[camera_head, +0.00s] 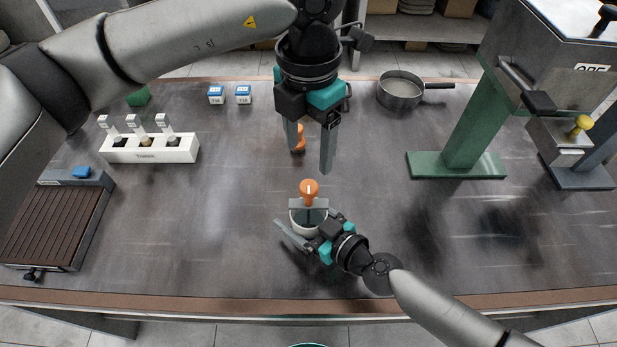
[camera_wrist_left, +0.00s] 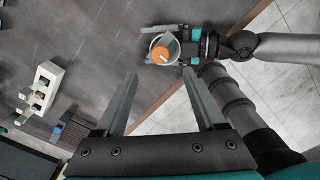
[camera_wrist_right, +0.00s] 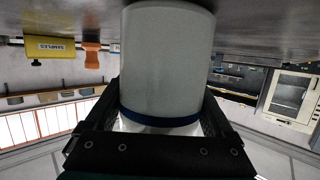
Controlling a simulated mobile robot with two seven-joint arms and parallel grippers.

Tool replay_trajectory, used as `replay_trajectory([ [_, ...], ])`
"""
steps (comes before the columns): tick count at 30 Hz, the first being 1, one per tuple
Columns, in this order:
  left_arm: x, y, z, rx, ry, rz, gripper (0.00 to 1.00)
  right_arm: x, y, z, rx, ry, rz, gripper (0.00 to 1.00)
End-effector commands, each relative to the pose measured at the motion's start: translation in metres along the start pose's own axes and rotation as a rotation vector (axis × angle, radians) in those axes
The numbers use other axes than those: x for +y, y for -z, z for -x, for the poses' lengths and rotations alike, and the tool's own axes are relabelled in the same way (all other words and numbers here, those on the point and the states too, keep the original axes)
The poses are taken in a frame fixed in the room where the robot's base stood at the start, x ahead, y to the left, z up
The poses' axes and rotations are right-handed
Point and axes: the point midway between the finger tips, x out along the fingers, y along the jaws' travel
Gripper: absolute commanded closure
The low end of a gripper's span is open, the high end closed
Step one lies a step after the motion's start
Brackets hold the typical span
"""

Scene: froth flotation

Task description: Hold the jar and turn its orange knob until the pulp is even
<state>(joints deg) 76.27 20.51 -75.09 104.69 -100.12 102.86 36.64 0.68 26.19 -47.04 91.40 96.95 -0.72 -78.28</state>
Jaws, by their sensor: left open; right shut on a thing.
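The white jar (camera_head: 308,219) stands upright near the table's front middle, with a grey bar across its top and the orange knob (camera_head: 309,188) above it. The knob has a white mark and also shows from above in the left wrist view (camera_wrist_left: 163,54). My right gripper (camera_head: 301,226) is shut around the jar's side. In the right wrist view the jar (camera_wrist_right: 167,60), with a blue band, fills the space between the fingers. My left gripper (camera_head: 312,160) is open and empty, fingers pointing down, above and beyond the knob. The pulp inside cannot be seen.
Another orange object (camera_head: 298,140) stands partly behind my left gripper. A white rack (camera_head: 150,149) holds several vials at left. Two blue-white boxes (camera_head: 230,94), a pan (camera_head: 401,92) and a green stand (camera_head: 460,165) lie further off. The table around the jar is clear.

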Motion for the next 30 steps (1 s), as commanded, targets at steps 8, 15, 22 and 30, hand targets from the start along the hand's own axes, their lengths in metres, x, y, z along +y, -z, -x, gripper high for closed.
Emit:
replay_trajectory([
  [8,0.0,0.001,-0.058,0.002,0.002,0.0,0.28,0.0,-0.001,0.0,-0.002,-0.001,0.001,1.0],
  [15,0.0,0.0,-0.086,0.0,0.002,-0.001,0.28,0.0,-0.001,0.0,-0.002,0.0,0.001,1.0],
  [22,0.0,0.0,-0.091,-0.002,0.001,-0.002,0.28,0.0,-0.001,0.0,-0.002,0.0,0.001,1.0],
  [30,0.0,0.0,-0.091,-0.002,0.001,-0.002,0.43,0.0,-0.001,0.0,-0.002,0.0,0.001,1.0],
])
